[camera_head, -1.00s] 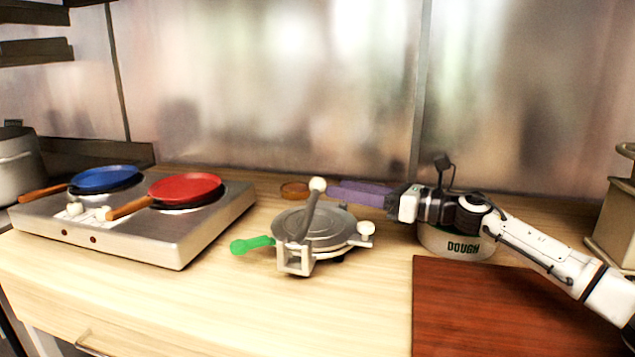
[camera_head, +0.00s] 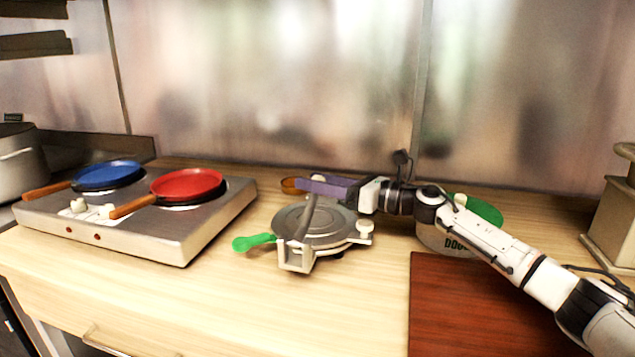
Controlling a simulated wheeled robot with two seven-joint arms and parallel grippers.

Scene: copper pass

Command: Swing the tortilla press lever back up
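My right gripper (camera_head: 318,186), with purple fingers, reaches in from the right at the knob behind the press. Whether its fingers are closed on the knob cannot be seen. My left gripper is not in view.
A two-burner stove (camera_head: 150,235) with a blue pan (camera_head: 107,175) and a red pan (camera_head: 187,185) stands at left. A dough tub (camera_head: 436,237) with a green lid sits behind my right arm. A reddish-brown board (camera_head: 470,305) lies at front right. The front counter is clear.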

